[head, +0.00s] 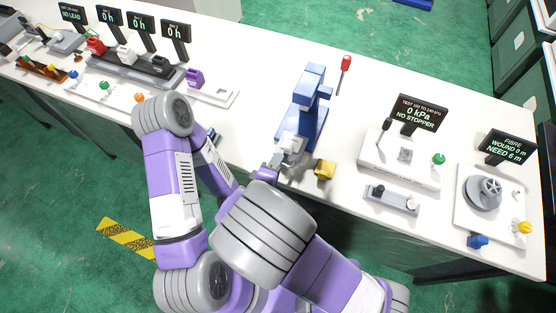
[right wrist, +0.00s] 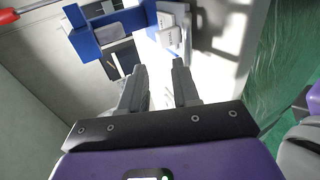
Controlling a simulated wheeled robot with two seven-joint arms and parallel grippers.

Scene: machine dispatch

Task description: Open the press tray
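The blue press (head: 303,105) stands upright on the white bench near the middle of the head view. A light grey tray-like part (head: 292,146) shows at its near foot. In the right wrist view the blue press (right wrist: 88,42) is at the upper left, and pale blocks (right wrist: 170,32) stand beside it. My right gripper (head: 277,162) is at the near side of the press. In the right wrist view its fingers (right wrist: 158,78) are apart with nothing visible between them, pointing towards the press. My left gripper cannot be made out in the head view.
A yellow block (head: 324,170) lies right of my right gripper. A red-handled tool (head: 345,66) lies behind the press. A pressure test station (head: 400,160) and a winding station (head: 490,195) stand to the right. A rack of coloured items (head: 130,68) is at the left.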

